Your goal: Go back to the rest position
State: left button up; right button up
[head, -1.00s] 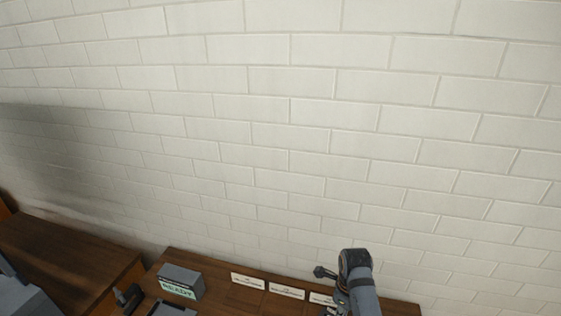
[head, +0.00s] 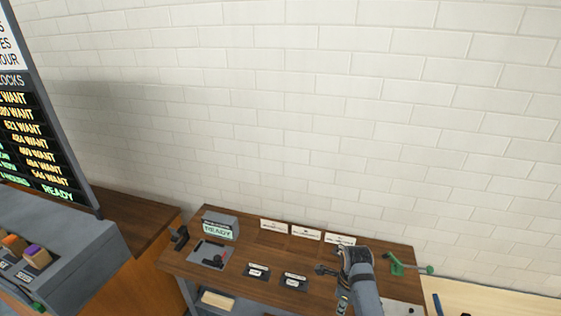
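My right arm comes up from the bottom edge of the head view, right of centre. Its dark gripper (head: 322,270) points left above the wooden bench (head: 268,250). It is small here, and I cannot tell whether its fingers are open or shut; no object shows in it. My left gripper is not in view.
A grey box reading READY (head: 220,224), a grey panel (head: 211,255), black label holders (head: 294,281) and white cards (head: 306,233) sit on the bench. A green clamp (head: 405,265) is right of my arm. A tall sign board (head: 40,120) and grey machine (head: 70,250) stand left.

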jog(key=s+d+f+n+b, duration=0.1)
jog(key=s+f+n, duration=0.3)
jog(key=f, duration=0.5)
jog(key=s+d+f+n+b, duration=0.15)
jog(key=s+f+n, duration=0.25)
jog(key=f, duration=0.6)
jog(key=s+d+f+n+b, duration=0.1)
jog(key=s+f+n, duration=0.3)
jog(key=f, duration=0.5)
pick_arm(q)
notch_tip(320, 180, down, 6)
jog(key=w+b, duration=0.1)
jog(key=b, duration=0.1)
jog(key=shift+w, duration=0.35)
pick_arm(e)
jog(key=s+d+f+n, duration=0.2)
jog(key=s+f+n, duration=0.2)
jog(key=s, duration=0.4)
jog(key=s+d+f+n, duration=0.2)
jog(key=s+f+n, duration=0.2)
jog(key=s, duration=0.4)
jog(key=s+d+f+n+t, duration=0.1)
jog(key=s+f+n, duration=0.3)
jog(key=s, duration=0.5)
notch_tip(320, 180, down, 2)
jog(key=shift+d+f+n+h, duration=0.1)
jog(key=shift+d+n+h, duration=0.25)
jog(key=shift+d, duration=0.35)
